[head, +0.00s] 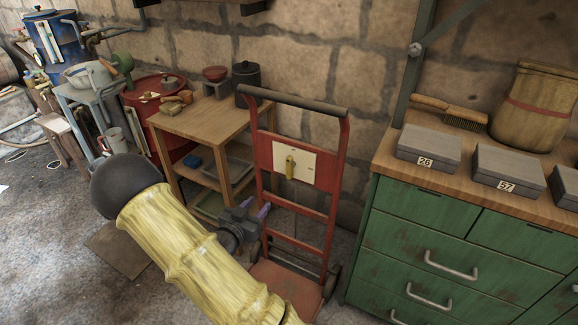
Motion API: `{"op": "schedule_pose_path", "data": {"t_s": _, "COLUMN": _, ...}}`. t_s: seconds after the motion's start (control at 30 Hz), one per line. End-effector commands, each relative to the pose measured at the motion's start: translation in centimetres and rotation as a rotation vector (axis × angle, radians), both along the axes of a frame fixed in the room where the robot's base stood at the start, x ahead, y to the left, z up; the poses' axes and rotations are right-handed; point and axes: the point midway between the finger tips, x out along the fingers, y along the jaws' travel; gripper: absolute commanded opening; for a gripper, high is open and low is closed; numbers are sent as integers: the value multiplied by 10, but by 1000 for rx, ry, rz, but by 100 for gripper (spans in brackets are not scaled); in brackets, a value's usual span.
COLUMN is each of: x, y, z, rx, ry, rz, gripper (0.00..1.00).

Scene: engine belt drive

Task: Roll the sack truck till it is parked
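The red sack truck (333,171) stands upright in the middle of the head view, in the gap between the wooden table and the green cabinet. It has a dark grey top handle, a pale plate with a brass-coloured lever on its upper panel, and a red toe plate low in front. A dark wheel shows at its lower right. My gripper (256,207) is in front of the truck's left rail, below the panel. Its two purple-tipped fingers look apart, with nothing seen between them. My arm hides the truck's lower left; contact with the rail cannot be told.
The wooden table (207,118) with pots and tools stands left of the truck. The green cabinet (440,236) with grey numbered boxes stands close on the right. A stone wall (330,60) is behind. A brown mat (120,250) lies on the grey floor at left.

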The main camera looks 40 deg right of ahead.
Motion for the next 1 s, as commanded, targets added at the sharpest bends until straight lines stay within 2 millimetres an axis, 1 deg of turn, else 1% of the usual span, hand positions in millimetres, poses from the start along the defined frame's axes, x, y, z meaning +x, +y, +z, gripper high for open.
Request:
{"op": "schedule_pose_path", "data": {"t_s": 0.07, "x": 7, "y": 7, "z": -4, "rx": 112, "ry": 30, "rz": 43, "gripper": 40}}
{"op": "schedule_pose_path", "data": {"t_s": 0.13, "x": 13, "y": 20, "z": -10, "rx": 233, "ry": 75, "rz": 104, "gripper": 40}}
{"op": "schedule_pose_path", "data": {"t_s": 0.23, "x": 18, "y": 47, "z": -14, "rx": 405, "ry": 156, "rz": 217, "gripper": 40}}
{"op": "schedule_pose_path", "data": {"t_s": 0.33, "x": 17, "y": 78, "z": -11, "rx": 551, "ry": 250, "rz": 344, "gripper": 40}}
{"op": "schedule_pose_path", "data": {"t_s": 0.43, "x": 7, "y": 108, "z": -2, "rx": 660, "ry": 358, "rz": 479, "gripper": 40}}
{"op": "schedule_pose_path", "data": {"t_s": 0.5, "x": -6, "y": 129, "z": 7, "rx": 717, "ry": 443, "rz": 574, "gripper": 40}}
{"op": "schedule_pose_path", "data": {"t_s": 0.57, "x": -20, "y": 144, "z": 15, "rx": 751, "ry": 521, "rz": 655, "gripper": 40}}
{"op": "schedule_pose_path", "data": {"t_s": 0.6, "x": -31, "y": 153, "z": 22, "rx": 765, "ry": 577, "rz": 707, "gripper": 40}}
{"op": "schedule_pose_path", "data": {"t_s": 0.67, "x": -49, "y": 164, "z": 31, "rx": 775, "ry": 664, "rz": 781, "gripper": 40}}
{"op": "schedule_pose_path", "data": {"t_s": 0.7, "x": -63, "y": 170, "z": 37, "rx": 775, "ry": 726, "rz": 825, "gripper": 40}}
{"op": "schedule_pose_path", "data": {"t_s": 0.77, "x": -84, "y": 175, "z": 46, "rx": 763, "ry": 818, "rz": 883, "gripper": 40}}
{"op": "schedule_pose_path", "data": {"t_s": 0.8, "x": -97, "y": 177, "z": 51, "rx": 752, "ry": 876, "rz": 913, "gripper": 40}}
{"op": "schedule_pose_path", "data": {"t_s": 0.9, "x": -124, "y": 177, "z": 59, "rx": 719, "ry": 993, "rz": 962, "gripper": 40}}
{"op": "schedule_pose_path", "data": {"t_s": 1.0, "x": -139, "y": 175, "z": 63, "rx": 697, "ry": 1061, "rz": 980, "gripper": 40}}
